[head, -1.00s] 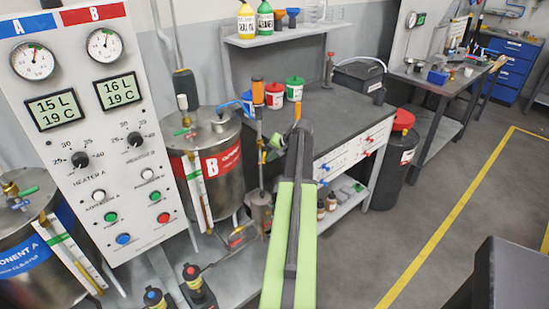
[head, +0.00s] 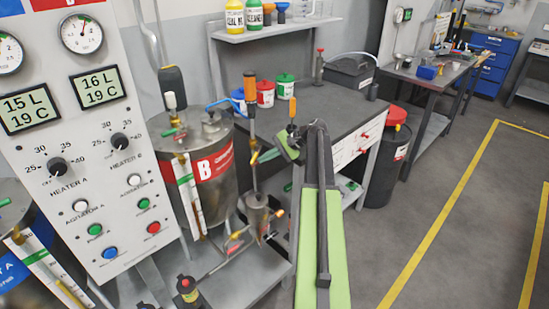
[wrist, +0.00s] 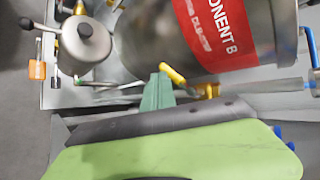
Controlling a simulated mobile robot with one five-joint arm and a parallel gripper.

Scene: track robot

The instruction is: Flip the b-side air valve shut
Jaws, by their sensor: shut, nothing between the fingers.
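The B tank (head: 215,165), metal with a red label, stands left of my arm; its red label (wrist: 215,25) also shows in the wrist view. A yellow-handled valve (wrist: 173,74) with a brass fitting sits beside the tank in the wrist view, and seems to be on the upright tube by the tank. I cannot read a label naming it the air valve. My gripper (head: 263,157) is shut and empty, close to that tube. In the wrist view its green fingers (wrist: 160,82) end right by the yellow handle; whether they touch is unclear.
A grey pump (head: 258,215) stands below the tube, with an orange-handled valve (head: 280,212) beside it. The control panel (head: 80,150) is at left. A dark bench (head: 330,105) with small tubs is behind. Floor at right is open.

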